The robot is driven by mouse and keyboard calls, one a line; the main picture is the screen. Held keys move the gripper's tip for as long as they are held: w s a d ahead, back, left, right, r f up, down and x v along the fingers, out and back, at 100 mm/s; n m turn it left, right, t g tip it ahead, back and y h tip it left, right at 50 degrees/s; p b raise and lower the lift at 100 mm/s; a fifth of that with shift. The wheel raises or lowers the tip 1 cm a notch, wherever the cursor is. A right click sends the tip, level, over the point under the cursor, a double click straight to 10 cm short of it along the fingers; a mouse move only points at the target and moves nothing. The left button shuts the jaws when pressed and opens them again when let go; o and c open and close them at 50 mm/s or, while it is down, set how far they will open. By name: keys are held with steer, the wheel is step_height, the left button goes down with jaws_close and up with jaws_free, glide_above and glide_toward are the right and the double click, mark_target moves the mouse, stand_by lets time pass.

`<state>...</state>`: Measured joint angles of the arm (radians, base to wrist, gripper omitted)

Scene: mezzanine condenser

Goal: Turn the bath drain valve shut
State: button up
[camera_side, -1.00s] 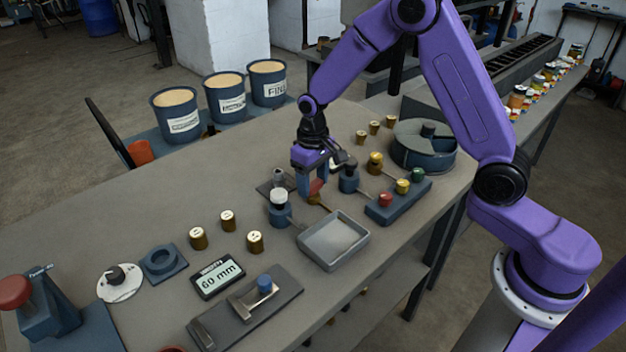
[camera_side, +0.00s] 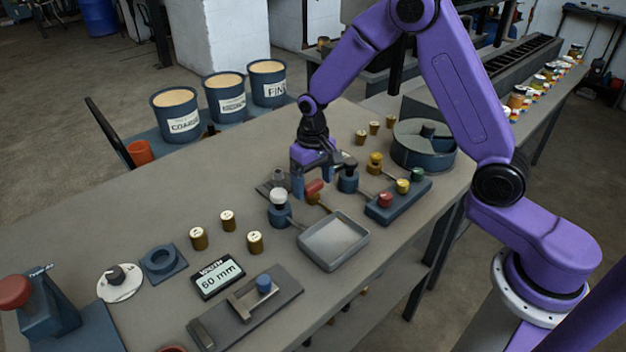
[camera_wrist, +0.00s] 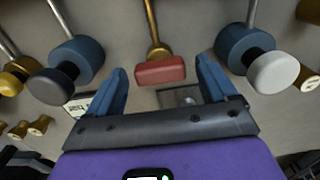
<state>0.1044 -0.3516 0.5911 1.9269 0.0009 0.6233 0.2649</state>
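A valve with a red bar handle (camera_side: 314,186) on a brass stem stands on the bench behind the grey tray; I take it for the drain valve. It also shows in the wrist view (camera_wrist: 160,70), its bar lying crosswise with the brass pipe running away behind it. My gripper (camera_side: 312,186) points down at this valve. In the wrist view its two blue fingers (camera_wrist: 160,78) are apart, one on each side of the red handle, with gaps showing on both sides. No contact shows. Exact height over the handle is hard to tell.
A white-topped blue valve (camera_side: 279,198) stands close left and a black-topped blue valve (camera_side: 348,178) close right. The grey tray (camera_side: 333,262) lies in front. A block with red, yellow and green knobs (camera_side: 398,202) is to the right.

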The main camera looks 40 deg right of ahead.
mark_target(313, 184)
steer(key=shift+r, duration=0.1)
step_height(313, 184, up, 17)
steer(key=shift+r, duration=0.15)
stand_by(0.5)
steer(key=shift+s, duration=0.1)
steer(key=s+a+f+n, duration=0.1)
steer(key=s+a+n, duration=0.2)
steer(key=s+n, duration=0.8)
steer(key=s+d+f+n, duration=0.1)
steer(key=s+d+f, duration=0.1)
steer(key=s, duration=0.8)
steer(key=s+d+f, duration=0.2)
steer(key=s+d, duration=0.1)
steer(key=s, duration=0.8)
steer(key=shift+n, duration=0.4)
steer(key=shift+d, duration=0.1)
